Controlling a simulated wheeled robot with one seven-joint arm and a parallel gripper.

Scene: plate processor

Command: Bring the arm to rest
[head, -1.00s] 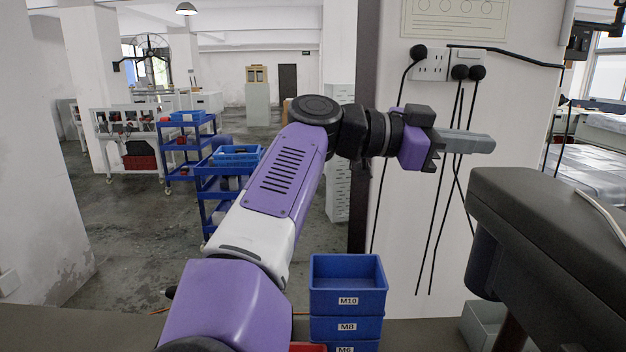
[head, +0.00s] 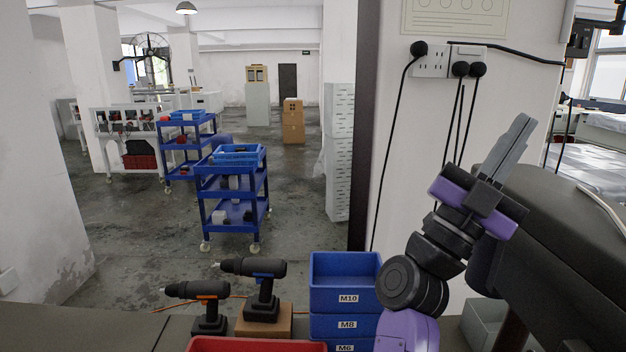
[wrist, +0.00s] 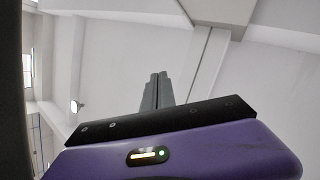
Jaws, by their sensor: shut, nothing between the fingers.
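My gripper (head: 508,148) is at the right of the head view, raised and pointing up and slightly right. Its grey fingers are shut together with nothing between them. The purple and black wrist is below the fingers, and my arm bends down to the bottom edge of the picture. In the wrist view the shut fingers (wrist: 156,92) point up toward the pale ceiling (wrist: 120,45). Most of the arm below the elbow is out of the picture.
A dark grey machine (head: 560,215) is right beside my wrist. Stacked blue bins (head: 346,300), two drills (head: 262,285) and a red tray (head: 255,345) are at the bench front. Plugs with hanging cables (head: 461,70) are on the pillar behind. Blue carts (head: 232,190) stand on the floor.

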